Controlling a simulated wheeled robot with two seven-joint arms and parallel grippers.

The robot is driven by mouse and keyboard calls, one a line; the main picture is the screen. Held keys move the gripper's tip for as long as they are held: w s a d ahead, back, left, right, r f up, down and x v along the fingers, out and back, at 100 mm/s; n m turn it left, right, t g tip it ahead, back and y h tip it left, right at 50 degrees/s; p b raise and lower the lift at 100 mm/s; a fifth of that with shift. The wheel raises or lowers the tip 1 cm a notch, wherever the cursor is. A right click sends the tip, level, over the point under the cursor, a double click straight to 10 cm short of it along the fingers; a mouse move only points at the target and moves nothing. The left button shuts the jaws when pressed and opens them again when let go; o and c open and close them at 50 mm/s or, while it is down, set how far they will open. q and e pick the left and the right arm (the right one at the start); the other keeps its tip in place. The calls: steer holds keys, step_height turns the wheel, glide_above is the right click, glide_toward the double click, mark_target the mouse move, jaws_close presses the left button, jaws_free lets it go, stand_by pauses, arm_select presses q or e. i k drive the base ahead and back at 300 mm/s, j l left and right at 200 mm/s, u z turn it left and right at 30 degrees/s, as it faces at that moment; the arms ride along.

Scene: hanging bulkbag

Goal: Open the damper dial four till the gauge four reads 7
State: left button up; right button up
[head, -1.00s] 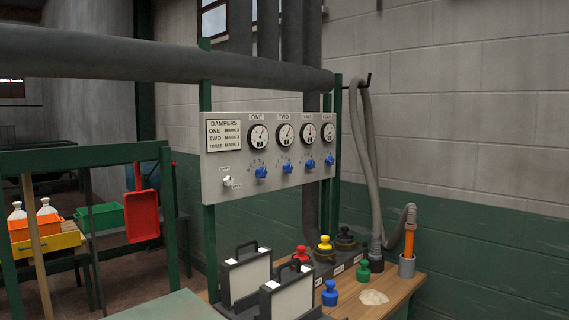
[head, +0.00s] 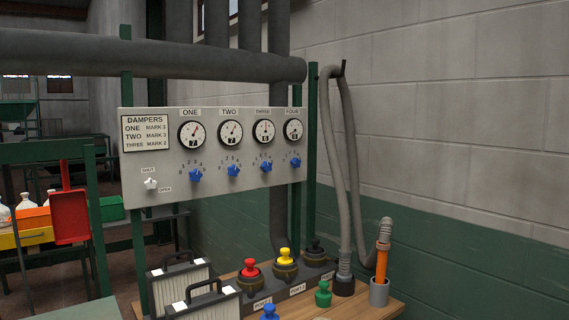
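The damper panel (head: 215,178) is a grey board on green posts. Gauge four (head: 293,130) is the rightmost round dial gauge; its needle is too small to read exactly. Damper dial four (head: 295,162) is the blue knob below it, with small marks around it. Gauges one (head: 191,134), two (head: 230,132) and three (head: 264,131) stand to the left, each above a blue knob. A placard (head: 146,133) lists dampers one and two at mark 3, three at mark 2. Neither of my grippers shows in the head view.
A white shut/open switch (head: 151,183) sits at the panel's lower left. Below, a wooden bench (head: 376,311) holds red (head: 250,268), yellow (head: 285,258), green (head: 323,294) and blue (head: 269,312) knobbed caps, black-framed cases and a grey hose (head: 334,170).

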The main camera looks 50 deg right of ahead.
mark_target(295, 162)
steer(key=k+l, duration=0.15)
steer(key=l, duration=0.25)
steer(key=k+l, duration=0.15)
steer(key=l, duration=0.25)
steer(key=k+l+u, duration=0.1)
steer(key=l, duration=0.3)
steer(key=k+l, duration=0.25)
steer(key=l, duration=0.15)
steer(key=k+l, duration=0.2)
steer(key=l, duration=0.2)
steer(key=k+l, duration=0.15)
steer(key=l, duration=0.2)
steer(key=u, duration=0.05)
